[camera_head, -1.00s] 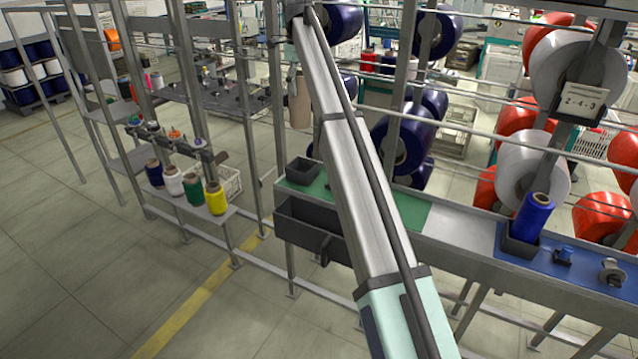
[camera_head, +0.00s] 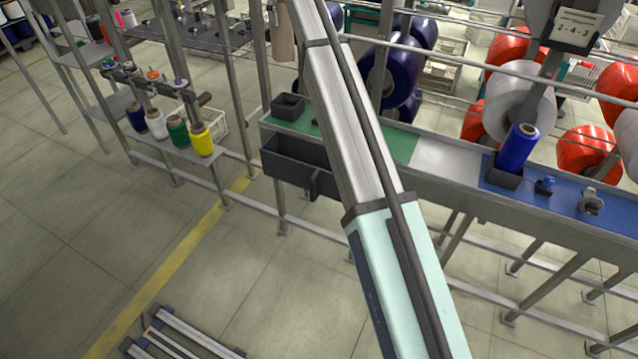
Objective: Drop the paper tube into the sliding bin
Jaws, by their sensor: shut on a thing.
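A tan paper tube (camera_head: 283,38) shows at the top edge of the head view, upright beside my arm. Its top is cut off by the frame. The dark sliding bin (camera_head: 283,158) hangs under the left end of the green-topped bench, with a handle at its front. My arm crosses its right part. The tube is above and behind the bin in the picture. My gripper lies beyond the top edge, so its hold on the tube cannot be seen.
The bench (camera_head: 440,155) carries a small dark tray (camera_head: 288,106), a blue spool (camera_head: 518,147) in a holder and small fittings. A low shelf of coloured spools (camera_head: 178,136) stands at the left. Metal rails (camera_head: 175,335) lie on the floor below. The floor between is clear.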

